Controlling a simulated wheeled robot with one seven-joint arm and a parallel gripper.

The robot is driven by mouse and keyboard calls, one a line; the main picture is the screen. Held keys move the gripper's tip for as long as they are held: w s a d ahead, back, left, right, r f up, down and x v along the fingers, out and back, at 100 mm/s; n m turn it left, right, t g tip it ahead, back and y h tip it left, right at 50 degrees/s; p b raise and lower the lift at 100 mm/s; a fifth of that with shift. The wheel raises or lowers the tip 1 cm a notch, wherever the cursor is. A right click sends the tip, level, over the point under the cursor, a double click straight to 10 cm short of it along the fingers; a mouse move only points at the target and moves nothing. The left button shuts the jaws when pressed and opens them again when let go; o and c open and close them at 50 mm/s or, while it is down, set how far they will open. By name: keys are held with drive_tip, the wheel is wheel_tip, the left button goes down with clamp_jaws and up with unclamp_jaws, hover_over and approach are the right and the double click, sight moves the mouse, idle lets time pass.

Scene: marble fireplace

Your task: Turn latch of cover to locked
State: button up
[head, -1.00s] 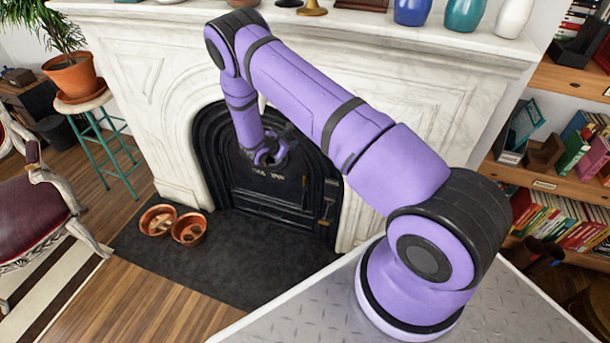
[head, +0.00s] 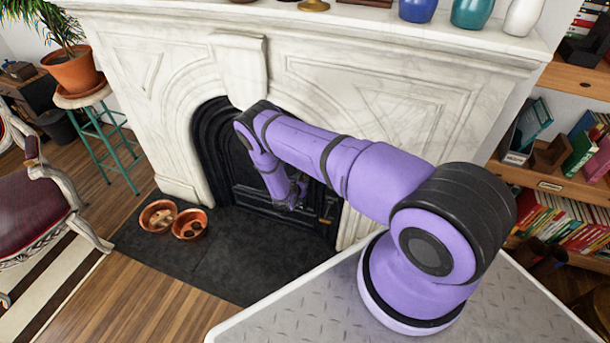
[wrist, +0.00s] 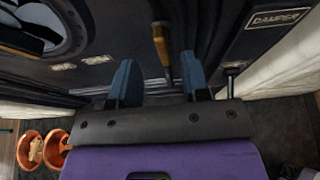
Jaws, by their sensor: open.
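The black cover (head: 250,180) fills the fireplace arch and also shows in the wrist view (wrist: 110,45). In the wrist view, a lever with a brass grip (wrist: 160,45) and a dark lower end stands out from the cover. It looks like the latch, though no label on it is readable. My gripper (wrist: 158,80) is open and empty, with one blue finger on each side of the lever's line. The brass grip is beyond the fingertips; I cannot tell whether anything touches. In the head view, my gripper (head: 298,196) is in front of the cover's lower right and hides part of it.
A plate reading DAMPER (wrist: 278,18) is at the right in the wrist view, with a dark knob (wrist: 231,72) below. Two copper bowls (head: 158,216) stand on the dark hearth (head: 235,255), whose front is clear.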

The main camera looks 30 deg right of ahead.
drive_tip(key=x, duration=0.7)
clamp_jaws()
